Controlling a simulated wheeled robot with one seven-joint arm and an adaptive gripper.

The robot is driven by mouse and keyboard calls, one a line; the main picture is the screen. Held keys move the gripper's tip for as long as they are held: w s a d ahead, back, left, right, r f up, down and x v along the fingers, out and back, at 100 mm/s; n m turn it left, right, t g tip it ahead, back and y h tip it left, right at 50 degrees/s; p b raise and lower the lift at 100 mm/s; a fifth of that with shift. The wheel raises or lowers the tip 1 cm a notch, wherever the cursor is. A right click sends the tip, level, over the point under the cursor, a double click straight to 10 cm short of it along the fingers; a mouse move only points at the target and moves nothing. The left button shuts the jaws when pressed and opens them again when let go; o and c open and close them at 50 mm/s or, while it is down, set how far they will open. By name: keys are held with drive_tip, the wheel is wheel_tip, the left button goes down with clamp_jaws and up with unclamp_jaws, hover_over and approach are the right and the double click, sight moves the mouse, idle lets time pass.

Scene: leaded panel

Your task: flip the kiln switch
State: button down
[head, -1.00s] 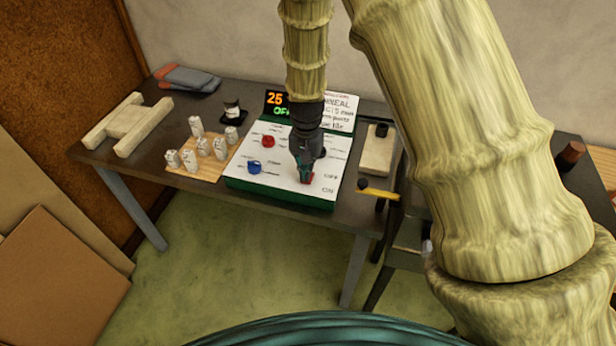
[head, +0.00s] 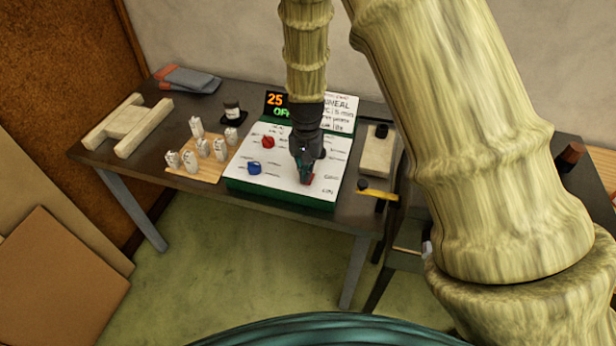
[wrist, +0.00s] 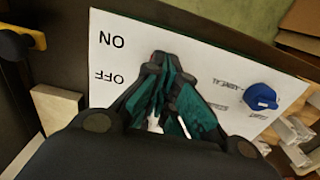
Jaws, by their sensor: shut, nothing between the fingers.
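The kiln control box (head: 280,195) is a green box with a white top face on the table. Its display (head: 277,104) reads 25 and what looks like OFF. A red knob (head: 268,142) and a blue knob (head: 254,168) sit on its face; the blue one shows in the wrist view (wrist: 260,97). My gripper (head: 306,177) is shut and empty, pointing down at the right part of the face. A small red switch (head: 309,180) shows at its fingertips. In the wrist view my fingertips (wrist: 158,60) lie beside the ON and OFF labels and hide most of the switch.
A wooden board with several small pale pieces (head: 204,154) stands left of the box. A pale H-shaped stand (head: 128,125) and gloves (head: 186,79) are farther left. A yellow-handled tool (head: 378,194) and a pale block (head: 378,150) lie right of the box.

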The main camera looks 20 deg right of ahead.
drive_tip(key=shift+f+b, duration=0.55)
drive_tip(key=shift+f, duration=0.7)
idle(1.2)
drive_tip(key=shift+r, duration=0.15)
drive_tip(key=shift+r+p, duration=2.7)
drive_tip(key=shift+r, duration=0.7)
